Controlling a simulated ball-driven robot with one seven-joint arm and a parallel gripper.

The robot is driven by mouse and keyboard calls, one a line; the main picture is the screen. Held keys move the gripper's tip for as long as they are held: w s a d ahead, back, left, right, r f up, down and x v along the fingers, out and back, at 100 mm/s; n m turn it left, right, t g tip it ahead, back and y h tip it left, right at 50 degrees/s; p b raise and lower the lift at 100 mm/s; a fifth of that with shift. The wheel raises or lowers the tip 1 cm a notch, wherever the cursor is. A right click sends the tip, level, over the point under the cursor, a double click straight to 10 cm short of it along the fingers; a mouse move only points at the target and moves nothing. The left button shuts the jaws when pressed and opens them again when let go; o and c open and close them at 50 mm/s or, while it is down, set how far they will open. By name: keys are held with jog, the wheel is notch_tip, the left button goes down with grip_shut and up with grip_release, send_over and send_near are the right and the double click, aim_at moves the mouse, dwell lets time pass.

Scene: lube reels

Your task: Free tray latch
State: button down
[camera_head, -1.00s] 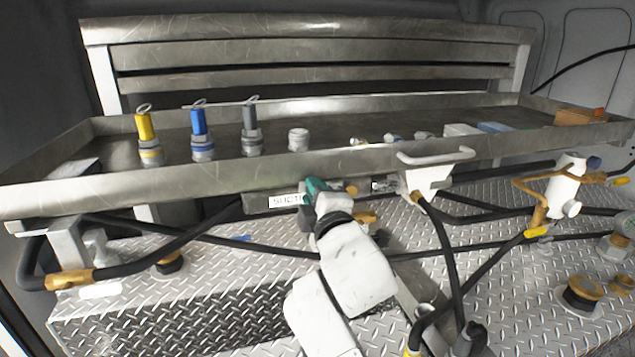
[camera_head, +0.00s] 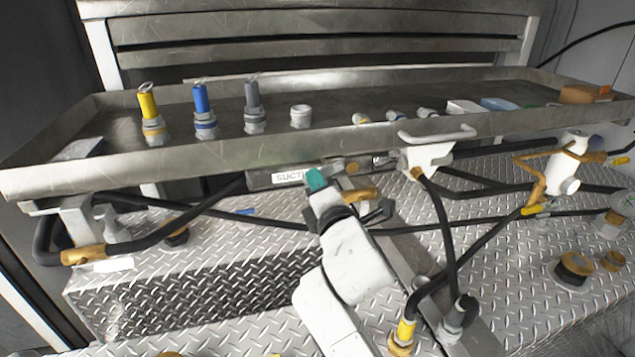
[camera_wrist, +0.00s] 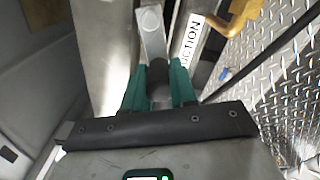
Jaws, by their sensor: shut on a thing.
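The long metal tray (camera_head: 240,150) lies level across the back, over the diamond-plate deck. My gripper (camera_head: 317,180) is just below its front wall, right of the SUCTION label (camera_head: 289,177). In the wrist view my gripper's green fingers (camera_wrist: 159,88) are shut around the dark lower end of a grey metal lever, which looks like the tray latch (camera_wrist: 152,38). The lever runs up the picture from between the fingers, beside the label. My gripper hides the latch in the head view, and I cannot tell its position.
Yellow, blue and grey capped fittings (camera_head: 201,115) stand in the tray. A white bracket with a handle (camera_head: 437,138) is on the tray front, to the right. Black hoses (camera_head: 447,250) and brass fittings (camera_head: 362,193) crowd beside my arm. The deck (camera_head: 215,290) is mostly open at the front left.

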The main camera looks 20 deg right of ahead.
jog(key=shift+f, duration=0.15)
jog(key=c, duration=0.9)
grip_release()
jog(key=shift+s, duration=0.1)
jog(key=s+b, duration=0.1)
jog(key=s, duration=0.9)
jog(key=shift+s, duration=0.3)
